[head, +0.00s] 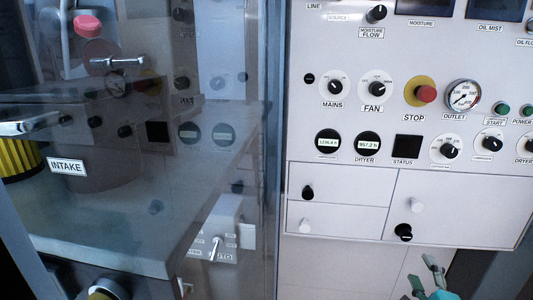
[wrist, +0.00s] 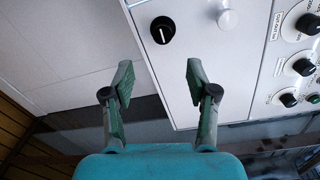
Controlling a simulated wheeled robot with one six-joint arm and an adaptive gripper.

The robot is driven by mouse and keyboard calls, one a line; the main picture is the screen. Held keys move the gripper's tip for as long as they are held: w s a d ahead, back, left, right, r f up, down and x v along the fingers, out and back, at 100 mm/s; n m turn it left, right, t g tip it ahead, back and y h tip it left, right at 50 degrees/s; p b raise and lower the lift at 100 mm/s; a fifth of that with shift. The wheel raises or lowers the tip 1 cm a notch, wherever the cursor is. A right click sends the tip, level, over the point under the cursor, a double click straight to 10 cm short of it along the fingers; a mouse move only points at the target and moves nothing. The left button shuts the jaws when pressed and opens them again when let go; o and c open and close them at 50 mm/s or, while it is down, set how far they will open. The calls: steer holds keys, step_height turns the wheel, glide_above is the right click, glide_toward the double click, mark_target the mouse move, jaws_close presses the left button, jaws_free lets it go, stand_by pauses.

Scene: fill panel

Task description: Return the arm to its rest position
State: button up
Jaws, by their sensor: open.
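My gripper (head: 425,272) shows at the bottom right of the head view, below the lower edge of the white control panel (head: 345,222). In the wrist view my gripper (wrist: 159,72) has its two green fingers spread apart with nothing between them. The panel (wrist: 235,70) lies beyond the fingertips there, with a black knob (wrist: 162,30) above the gap and a white knob (wrist: 228,19) to its right. The fingers appear apart from both knobs. The rest of my arm is mostly out of the head view.
The panel carries a red STOP button (head: 426,93), an OUTLET gauge (head: 463,96), MAINS (head: 332,87) and FAN (head: 376,89) dials, and a lower black knob (head: 403,232) near my gripper. A glass-fronted cabinet with an INTAKE label (head: 66,166) stands at left.

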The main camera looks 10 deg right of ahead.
steer(key=s+a+f+n+g+y, duration=0.1)
steer(key=s+a+f+n, duration=1)
steer(key=s+a+f, duration=0.5)
steer(key=s+a+n+y, duration=0.2)
steer(key=s+n, duration=0.4)
steer(key=s, duration=0.5)
steer(key=s+a+r+n+g+y, duration=0.1)
steer(key=s+a+n, duration=0.4)
steer(key=s, duration=0.6)
steer(key=shift+n+y, duration=0.4)
steer(key=shift+n, duration=0.6)
steer(key=shift+w+a, duration=0.1)
steer(key=shift+c, duration=0.2)
